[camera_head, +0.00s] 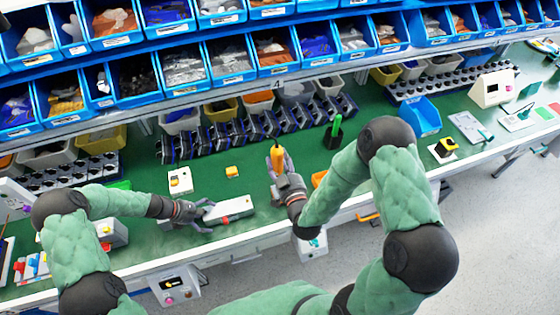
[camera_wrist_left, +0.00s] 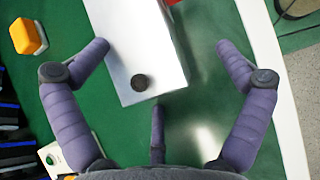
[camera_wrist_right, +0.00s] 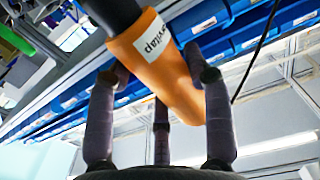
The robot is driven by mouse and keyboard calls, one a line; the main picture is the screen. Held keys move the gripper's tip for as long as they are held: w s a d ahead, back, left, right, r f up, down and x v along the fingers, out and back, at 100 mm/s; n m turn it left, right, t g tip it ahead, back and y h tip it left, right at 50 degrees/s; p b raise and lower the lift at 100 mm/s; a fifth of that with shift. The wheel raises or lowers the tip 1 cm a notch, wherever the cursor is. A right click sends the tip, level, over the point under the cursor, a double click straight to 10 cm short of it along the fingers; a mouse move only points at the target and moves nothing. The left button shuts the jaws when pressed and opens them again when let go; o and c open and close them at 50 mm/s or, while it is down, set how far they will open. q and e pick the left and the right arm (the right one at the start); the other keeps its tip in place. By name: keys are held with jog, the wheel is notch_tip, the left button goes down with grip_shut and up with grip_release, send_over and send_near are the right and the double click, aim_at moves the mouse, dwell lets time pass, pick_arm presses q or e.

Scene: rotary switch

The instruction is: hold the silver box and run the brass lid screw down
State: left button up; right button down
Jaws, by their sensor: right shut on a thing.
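The silver box (camera_head: 232,209) lies on the green bench near its front edge. It also shows in the left wrist view (camera_wrist_left: 118,45), with a dark round piece (camera_wrist_left: 139,83) on its top near one end; I cannot make out brass on it. My left gripper (camera_head: 204,209) is at the box's left end, fingers spread; in the left wrist view its fingertips (camera_wrist_left: 160,50) stand apart on both sides of the box. My right gripper (camera_head: 279,172) is shut on an orange driver (camera_head: 277,157) with a white label, raised above the bench; it fills the right wrist view (camera_wrist_right: 160,65).
A small yellow block (camera_head: 232,171) and a white box with a yellow top (camera_head: 180,181) sit behind the silver box. A black holder with a green handle (camera_head: 334,133) stands to the right. A row of dark racks (camera_head: 255,130) and blue bins (camera_head: 205,62) line the back.

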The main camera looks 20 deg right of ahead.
pick_arm(q)
jog(key=shift+w+a+r, duration=0.15)
jog(key=shift+a+r, duration=0.15)
jog(key=shift+r, duration=0.2)
pick_arm(e)
jog(key=shift+r, duration=0.1)
pick_arm(q)
jog(key=v, duration=1.1)
jog(key=shift+s+f, duration=0.25)
jog(key=shift+s, duration=0.05)
